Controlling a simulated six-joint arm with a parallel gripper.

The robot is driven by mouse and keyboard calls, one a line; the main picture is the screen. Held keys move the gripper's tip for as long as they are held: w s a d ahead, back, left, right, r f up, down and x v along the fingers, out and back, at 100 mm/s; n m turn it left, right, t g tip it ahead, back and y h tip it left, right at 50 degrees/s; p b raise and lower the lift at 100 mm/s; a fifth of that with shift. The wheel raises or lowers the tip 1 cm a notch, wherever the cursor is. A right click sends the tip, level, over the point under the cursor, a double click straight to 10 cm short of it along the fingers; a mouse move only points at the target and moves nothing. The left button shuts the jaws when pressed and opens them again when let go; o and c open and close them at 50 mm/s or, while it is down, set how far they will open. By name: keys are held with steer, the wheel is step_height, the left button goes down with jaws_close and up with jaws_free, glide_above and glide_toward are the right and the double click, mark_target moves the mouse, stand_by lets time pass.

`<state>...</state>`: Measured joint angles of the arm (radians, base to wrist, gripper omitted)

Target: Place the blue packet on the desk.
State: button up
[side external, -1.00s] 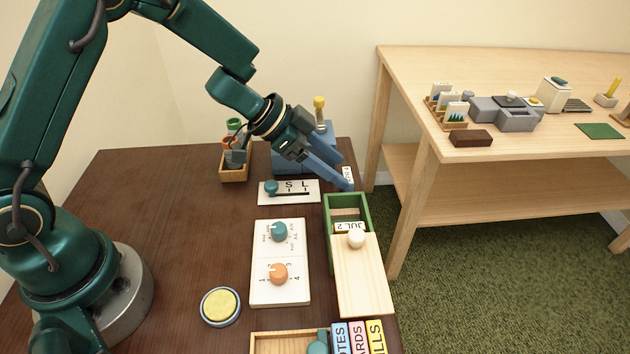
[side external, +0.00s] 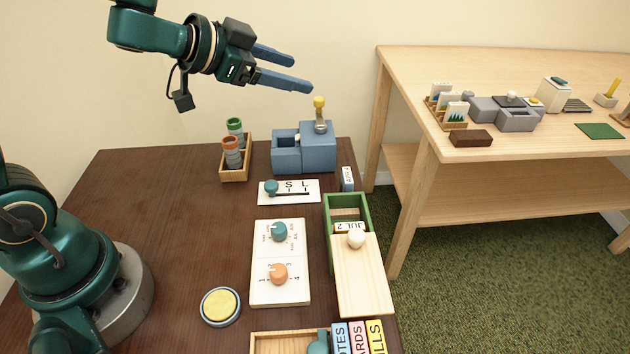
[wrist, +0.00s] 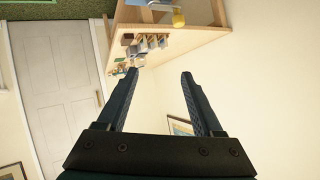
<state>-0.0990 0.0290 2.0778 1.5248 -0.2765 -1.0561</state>
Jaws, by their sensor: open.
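A small blue-grey packet (side external: 347,179) with a white printed label stands on the dark brown desk (side external: 190,260), near its far right edge, just behind the green box. I take it to be the blue packet. My gripper (side external: 311,78) is open and empty, raised well above the back of the desk and apart from the packet. In the wrist view the two fingers (wrist: 160,75) are spread with nothing between them. The packet does not show in that view.
The green box (side external: 332,205), with its sliding wooden lid (side external: 362,285) part open, holds a "JUL 2" card. The desk's left side is clear.

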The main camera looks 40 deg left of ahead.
steer(key=s+a+r+n+g+y, duration=0.2)
steer(key=s+a+n+y, duration=0.35)
steer(key=s, duration=0.45)
steer(key=s+d+f+g+h, duration=0.3)
steer(key=s+d, duration=0.4)
steer(key=s, duration=0.4)
steer(key=shift+s+f+g, duration=0.15)
steer(key=shift+f+g, duration=0.55)
steer(key=shift+f, duration=0.2)
steer(key=shift+d+n, duration=0.1)
steer(key=shift+n, duration=0.15)
